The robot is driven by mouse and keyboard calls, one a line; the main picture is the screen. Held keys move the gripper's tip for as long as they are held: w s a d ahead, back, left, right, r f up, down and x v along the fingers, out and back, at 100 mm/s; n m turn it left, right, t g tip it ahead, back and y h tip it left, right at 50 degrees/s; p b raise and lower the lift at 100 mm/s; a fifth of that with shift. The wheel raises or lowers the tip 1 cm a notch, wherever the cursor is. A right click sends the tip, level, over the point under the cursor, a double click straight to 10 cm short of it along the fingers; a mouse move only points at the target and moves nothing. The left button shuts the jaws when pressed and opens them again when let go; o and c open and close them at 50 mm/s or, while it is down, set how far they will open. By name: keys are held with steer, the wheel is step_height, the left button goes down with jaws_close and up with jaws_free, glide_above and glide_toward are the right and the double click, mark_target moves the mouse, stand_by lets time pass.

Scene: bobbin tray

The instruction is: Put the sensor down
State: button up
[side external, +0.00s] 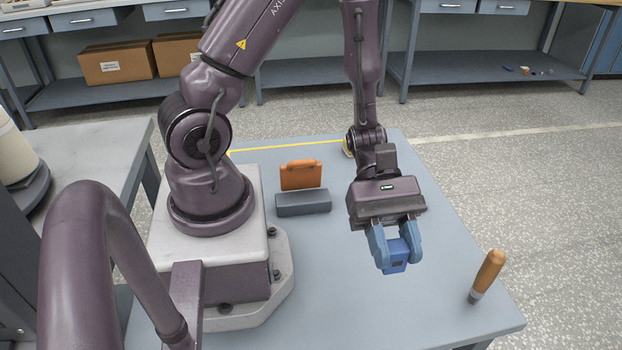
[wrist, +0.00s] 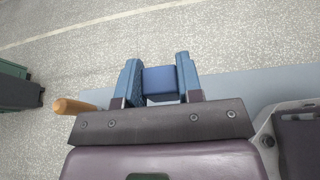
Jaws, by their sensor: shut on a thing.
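The sensor appears to be the small blue block (side external: 396,262) between the fingertips of my gripper (side external: 398,252). My gripper is shut on it, with one blue finger on each side. In the side external view the block hangs over the right half of the blue-grey table (side external: 350,310). I cannot tell exactly how high above the tabletop it is.
A wooden-handled tool (side external: 488,274) stands tilted near the table's right corner; its handle also shows in the wrist view (wrist: 73,106). An orange piece (side external: 301,175) stands behind a grey block (side external: 303,203) left of my gripper. The table's front middle is clear.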

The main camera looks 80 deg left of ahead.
mark_target(396, 246)
step_height(396, 246, up, 6)
steer(key=shift+r, duration=0.1)
steer(key=s+a+f+m+g+y, duration=0.2)
steer(key=a+m+g+y, duration=0.15)
steer(key=a+m, duration=0.2)
steer(key=s+a+f+m+g+y, duration=0.25)
steer(key=a+m+g, duration=0.2)
steer(key=a, duration=0.25)
steer(key=s+a+f+m+g+y, duration=0.2)
steer(key=s+a+m+g+y, duration=0.15)
steer(key=a+g, duration=0.2)
steer(key=w+a+r+m+t+y, duration=0.1)
steer(key=a+r+m+t+y, duration=0.15)
steer(key=a+m+y, duration=0.7)
steer(key=w+a+r+m+t+y, duration=0.15)
steer(key=a+r+m+y, duration=0.25)
steer(key=a, duration=1.1)
steer(key=f, duration=1.5)
steer(key=shift+s+d+f, duration=0.25)
steer(key=shift+s+f, duration=0.05)
steer(key=shift+f, duration=2.6)
